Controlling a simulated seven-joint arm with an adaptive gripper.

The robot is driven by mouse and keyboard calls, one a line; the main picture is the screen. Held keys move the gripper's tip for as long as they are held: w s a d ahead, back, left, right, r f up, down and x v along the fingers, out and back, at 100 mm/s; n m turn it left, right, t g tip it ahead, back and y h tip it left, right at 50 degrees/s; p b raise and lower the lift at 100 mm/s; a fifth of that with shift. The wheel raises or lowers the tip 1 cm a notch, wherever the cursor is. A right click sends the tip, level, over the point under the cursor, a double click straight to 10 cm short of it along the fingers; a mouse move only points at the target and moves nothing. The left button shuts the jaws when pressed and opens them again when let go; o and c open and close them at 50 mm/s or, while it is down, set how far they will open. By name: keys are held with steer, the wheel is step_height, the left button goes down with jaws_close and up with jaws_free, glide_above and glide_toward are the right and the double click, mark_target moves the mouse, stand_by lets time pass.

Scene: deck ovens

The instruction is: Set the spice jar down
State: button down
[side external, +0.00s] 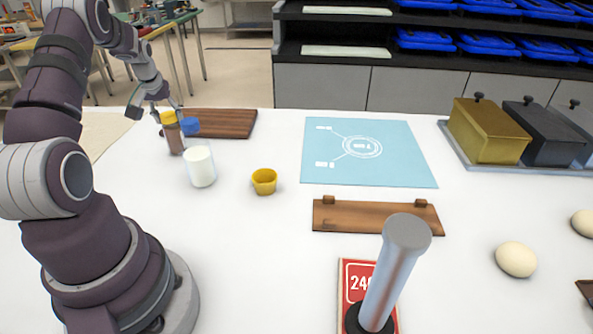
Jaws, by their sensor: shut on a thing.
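The spice jar (174,138) has a brown body and a yellow lid, and it is at the left of the side external view. My gripper (165,112) is at the jar's lid, shut on the jar from above. The jar tilts slightly, and its base is at or just above the white table. I cannot tell whether it touches. The fingertips are small and partly hidden by the jar.
A blue object (190,126) is close to the jar's right. A white cup (200,166) stands in front, with a yellow cup (264,181) farther right. A brown board (225,122) lies behind. A blue mat (365,150) and wooden rack (375,217) are to the right.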

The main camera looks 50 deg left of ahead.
steer(key=shift+f, duration=0.25)
steer(key=c, duration=0.6)
jaws_free()
steer(key=v, duration=1.2)
steer(key=w+d+r+m+t+h, duration=0.1)
steer(key=w+d+r+m+t, duration=0.2)
steer(key=d, duration=0.8)
steer(key=s+d+m+h, duration=0.1)
steer(key=d+m, duration=0.3)
steer(key=d, duration=0.6)
steer(key=s+d+m+h, duration=0.2)
steer(key=s+d+m, duration=0.2)
steer(key=d, duration=0.5)
steer(key=shift+d+f+m, duration=0.2)
steer(key=shift+d+m, duration=0.15)
steer(key=shift+m, duration=0.05)
